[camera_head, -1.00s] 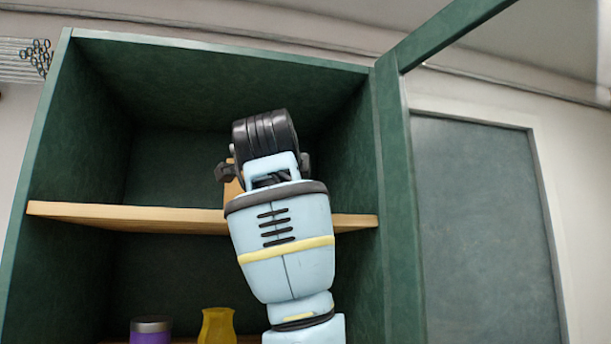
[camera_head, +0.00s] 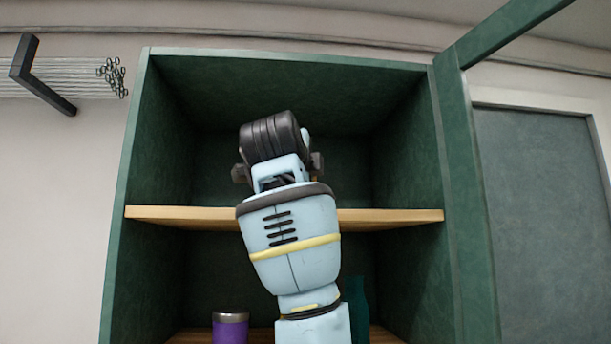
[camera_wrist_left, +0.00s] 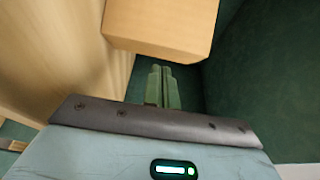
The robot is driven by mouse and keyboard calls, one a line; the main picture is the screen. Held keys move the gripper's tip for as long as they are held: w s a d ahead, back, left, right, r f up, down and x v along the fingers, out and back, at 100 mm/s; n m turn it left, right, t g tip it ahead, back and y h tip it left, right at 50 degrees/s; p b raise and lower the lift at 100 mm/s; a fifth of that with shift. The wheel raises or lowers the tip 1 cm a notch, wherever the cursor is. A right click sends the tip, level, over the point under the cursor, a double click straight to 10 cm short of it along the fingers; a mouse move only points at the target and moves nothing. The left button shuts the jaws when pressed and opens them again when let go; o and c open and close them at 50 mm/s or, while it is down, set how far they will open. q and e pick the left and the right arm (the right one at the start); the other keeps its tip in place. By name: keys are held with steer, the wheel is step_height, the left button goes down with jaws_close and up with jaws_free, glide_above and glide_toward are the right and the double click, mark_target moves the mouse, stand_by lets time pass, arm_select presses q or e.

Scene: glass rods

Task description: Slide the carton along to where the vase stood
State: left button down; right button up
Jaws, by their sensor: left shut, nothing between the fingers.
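The carton (camera_wrist_left: 160,28), a plain tan box, shows in the left wrist view just beyond my left fingertips. In the head view my arm hides it. My left gripper (camera_wrist_left: 161,72) is shut and empty, its green fingers close together and pointing toward the carton's near edge. I cannot tell whether they touch it. In the head view my left arm reaches up to the upper shelf (camera_head: 392,216) of the green cabinet, and its wrist hides the fingers. I see no vase on the visible parts of the upper shelf. My right gripper is not in view.
On the lower level stand a purple tin with a grey lid (camera_head: 230,328) and a dark teal vessel (camera_head: 357,308). The cabinet's right side wall (camera_head: 412,150) bounds the upper compartment. Its shelf looks clear left and right of my arm. A rod rack (camera_head: 60,85) is on the wall at left.

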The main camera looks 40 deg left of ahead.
arm_select(q)
steer(key=shift+s+a, duration=0.1)
steer(key=shift+s, duration=0.05)
steer(key=shift+s+r, duration=0.15)
steer(key=shift+s, duration=0.15)
steer(key=shift+w, duration=0.15)
stand_by(0.3)
steer(key=shift+w+d, duration=0.4)
steer(key=shift+w, duration=0.25)
steer(key=shift+w+d, duration=0.75)
steer(key=shift+d, duration=0.1)
steer(key=shift+s+d, duration=0.4)
steer(key=shift+d, duration=0.1)
steer(key=v, duration=0.8)
steer(key=shift+s+d, duration=0.15)
steer(key=shift+s, duration=0.25)
